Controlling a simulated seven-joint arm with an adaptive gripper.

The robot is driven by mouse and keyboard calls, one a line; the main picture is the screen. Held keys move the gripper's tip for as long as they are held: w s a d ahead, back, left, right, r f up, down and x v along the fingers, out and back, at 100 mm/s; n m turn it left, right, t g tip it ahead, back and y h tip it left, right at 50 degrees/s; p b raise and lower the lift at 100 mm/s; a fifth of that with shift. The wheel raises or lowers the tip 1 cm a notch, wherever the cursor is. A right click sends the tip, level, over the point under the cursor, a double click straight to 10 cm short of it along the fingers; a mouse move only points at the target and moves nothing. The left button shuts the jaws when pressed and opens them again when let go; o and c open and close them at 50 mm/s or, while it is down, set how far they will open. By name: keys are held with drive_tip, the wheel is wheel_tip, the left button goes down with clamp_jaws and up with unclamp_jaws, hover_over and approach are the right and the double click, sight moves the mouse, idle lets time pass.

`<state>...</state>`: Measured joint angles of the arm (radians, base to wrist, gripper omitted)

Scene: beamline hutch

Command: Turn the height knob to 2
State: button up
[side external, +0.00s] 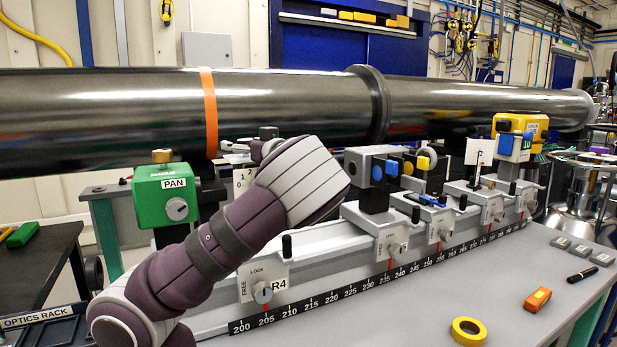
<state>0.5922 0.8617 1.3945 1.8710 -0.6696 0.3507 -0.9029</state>
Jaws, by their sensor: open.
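The height knob itself cannot be made out. A white plate (241,181) with the figures 0, 1 and 2 shows just left of my wrist, and my arm covers part of what is beside it. I cannot tell from this view where a pointer there stands. My arm rises from the lower left and its wrist ends in front of this carrier. My gripper is hidden behind the wrist, so its fingers and any contact are not visible.
A green PAN unit (166,194) with a grey knob stands left of my arm. A LOCK/FREE knob (263,292) sits below my wrist on the scaled rail (340,238). More carriers line the rail to the right. A large dark pipe (290,100) runs behind. Yellow tape (468,322) lies on the bench.

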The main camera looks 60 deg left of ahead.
clamp_jaws()
drive_tip(key=shift+n+g, duration=0.4)
drive_tip(key=shift+g, duration=0.2)
drive_tip(key=n+g+h, duration=0.1)
drive_tip(key=g, duration=0.1)
drive_tip(key=n+g+h, duration=0.1)
drive_tip(key=n+g, duration=0.1)
drive_tip(key=shift+g+h, duration=0.3)
drive_tip(key=shift+g, duration=0.1)
drive_tip(key=shift+s+n+g+h, duration=0.1)
drive_tip(key=shift+n+g+h, duration=1.4)
drive_tip(key=shift+n+g, duration=0.25)
drive_tip(key=shift+g, duration=0.25)
unclamp_jaws()
